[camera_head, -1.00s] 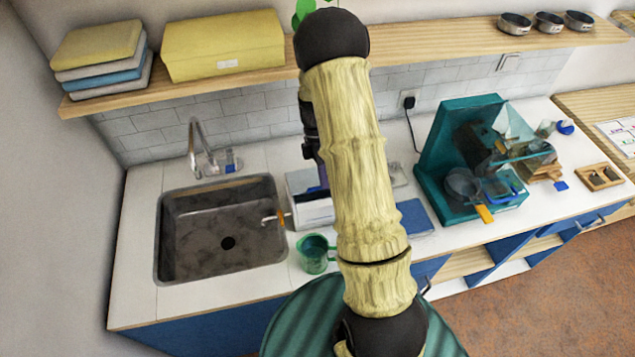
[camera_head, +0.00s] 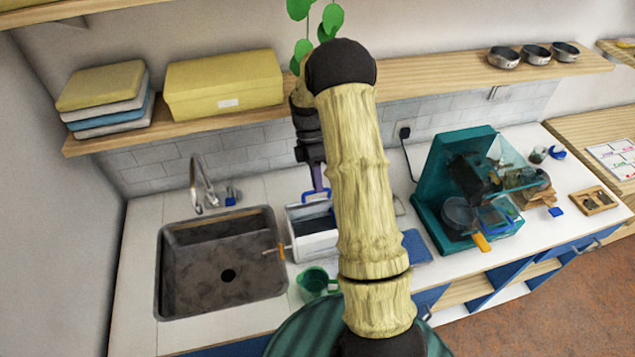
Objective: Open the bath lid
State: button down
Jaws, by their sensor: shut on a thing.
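The bath is a white box (camera_head: 318,246) with a small orange-handled tap on its left side, standing on the counter just right of the sink. Its dark inside shows from above. A blue handle (camera_head: 317,196) shows at the bath's back edge, where the lid appears raised; most of the lid is hard to make out. My gripper (camera_head: 318,187) points down at this handle and is shut on it. My arm hides the bath's right side.
The sink (camera_head: 172,304) and faucet (camera_head: 203,184) are on the left. A green mug (camera_head: 313,281) stands in front of the bath. A teal machine (camera_head: 430,200) stands to the right. A wooden shelf (camera_head: 420,79) runs above, close to my arm.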

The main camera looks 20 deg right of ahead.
jog(key=shift+w+f, duration=0.35)
jog(key=shift+f, duration=0.2)
jog(key=c, duration=1.8)
grip_release()
jog(key=o, duration=0.4)
jog(key=shift+w+d+f, duration=0.15)
jog(key=shift+w+f, duration=0.15)
jog(key=shift+w, duration=0.3)
jog(key=shift+c, duration=0.2)
jog(key=shift+s+r, duration=0.25)
jog(key=shift+s, duration=0.1)
jog(key=shift+c, duration=0.3)
